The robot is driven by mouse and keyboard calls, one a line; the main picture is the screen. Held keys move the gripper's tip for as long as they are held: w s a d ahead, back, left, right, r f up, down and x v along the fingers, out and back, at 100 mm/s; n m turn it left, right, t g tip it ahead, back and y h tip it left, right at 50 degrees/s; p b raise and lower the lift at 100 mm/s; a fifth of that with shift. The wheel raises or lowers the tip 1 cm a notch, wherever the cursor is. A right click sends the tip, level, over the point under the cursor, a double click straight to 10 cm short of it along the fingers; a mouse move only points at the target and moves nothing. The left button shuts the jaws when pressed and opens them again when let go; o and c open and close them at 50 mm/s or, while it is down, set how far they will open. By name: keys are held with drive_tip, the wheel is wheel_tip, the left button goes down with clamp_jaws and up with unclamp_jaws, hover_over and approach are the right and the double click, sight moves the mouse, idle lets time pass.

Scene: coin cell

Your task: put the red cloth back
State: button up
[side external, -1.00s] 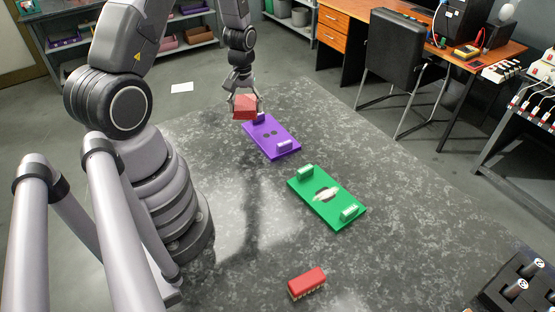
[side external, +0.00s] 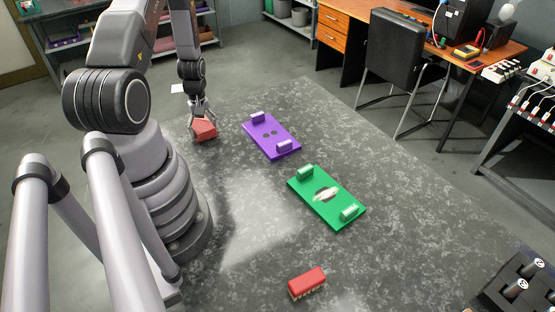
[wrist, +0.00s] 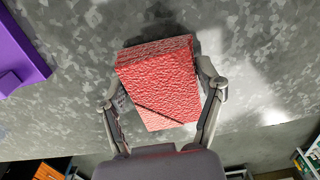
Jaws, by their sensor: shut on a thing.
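The red cloth (side external: 205,130) is a folded, textured red block at the far left part of the table. My gripper (side external: 203,116) is shut on it from above. In the wrist view the cloth (wrist: 160,80) sits between the two fingers of my gripper (wrist: 163,88), slightly tilted. I cannot tell whether its underside touches the table.
A green plate (side external: 312,205) with a pale oval patch lies nearer the camera. A red brush-like block (side external: 307,282) lies at the front. A black rack (side external: 515,285) stands at the front right. The grey table (side external: 400,230) is otherwise mostly clear.

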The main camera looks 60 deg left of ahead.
drive_tip(key=shift+f, duration=0.15)
drive_tip(key=o, duration=1.2)
drive_tip(key=shift+c, duration=0.2)
